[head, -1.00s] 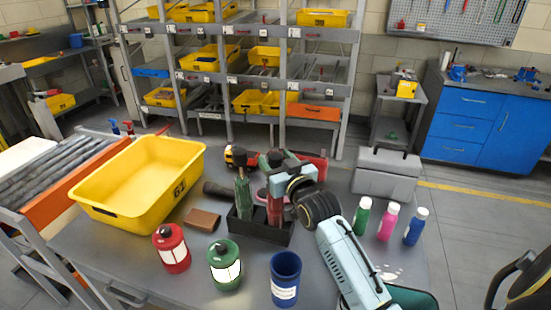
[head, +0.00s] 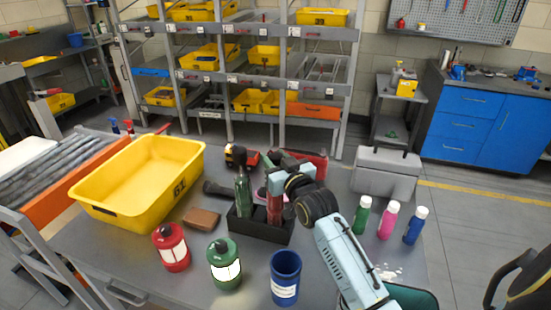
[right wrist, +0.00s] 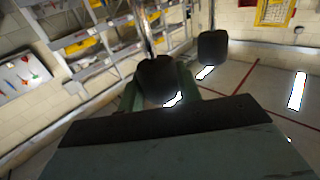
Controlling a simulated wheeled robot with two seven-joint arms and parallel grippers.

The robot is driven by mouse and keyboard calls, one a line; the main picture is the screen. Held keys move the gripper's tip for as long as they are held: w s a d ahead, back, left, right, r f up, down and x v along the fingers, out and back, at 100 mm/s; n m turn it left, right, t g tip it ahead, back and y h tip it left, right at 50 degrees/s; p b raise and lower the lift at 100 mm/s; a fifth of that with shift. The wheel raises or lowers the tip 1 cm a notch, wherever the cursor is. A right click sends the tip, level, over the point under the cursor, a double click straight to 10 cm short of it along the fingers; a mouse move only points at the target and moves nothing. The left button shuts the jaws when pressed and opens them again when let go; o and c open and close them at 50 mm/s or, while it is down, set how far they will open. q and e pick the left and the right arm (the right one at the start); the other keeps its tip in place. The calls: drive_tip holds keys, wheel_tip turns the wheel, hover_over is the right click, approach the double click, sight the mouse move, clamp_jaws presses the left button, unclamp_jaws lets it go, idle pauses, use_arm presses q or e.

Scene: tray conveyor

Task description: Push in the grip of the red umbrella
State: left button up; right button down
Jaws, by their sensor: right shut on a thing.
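The red umbrella (head: 275,210) stands upright in a black holder (head: 262,232) on the table, to the right of the green umbrella (head: 243,196). My right gripper (head: 276,174) is at the top of the red umbrella and partly hides it. In the right wrist view a dark rounded grip (right wrist: 158,78) sits between the greenish fingers, and the gripper is shut on it. A second dark grip (right wrist: 212,46) shows beside it. How far the red umbrella's grip stands out is hidden. My left gripper is not in view.
A yellow bin (head: 140,180) is at the left. Red (head: 171,248), green (head: 224,264) and blue (head: 285,278) containers stand in front. Small bottles (head: 388,220) stand right of my arm. A grey toolbox (head: 386,173) is behind them. A brown block (head: 201,219) lies left of the holder.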

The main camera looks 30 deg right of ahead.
wheel_tip(320, 180, down, 6)
drive_tip(key=shift+r+b, duration=0.15)
drive_tip(key=shift+b, duration=0.8)
drive_tip(key=shift+f, duration=0.3)
drive_tip(key=c, duration=1)
unclamp_jaws()
drive_tip(key=shift+o, duration=0.2)
drive_tip(key=shift+r, duration=0.1)
drive_tip(key=s+a, duration=0.1)
drive_tip(key=s, duration=1.2)
drive_tip(key=shift+s+a, duration=0.15)
drive_tip(key=shift+a, duration=0.15)
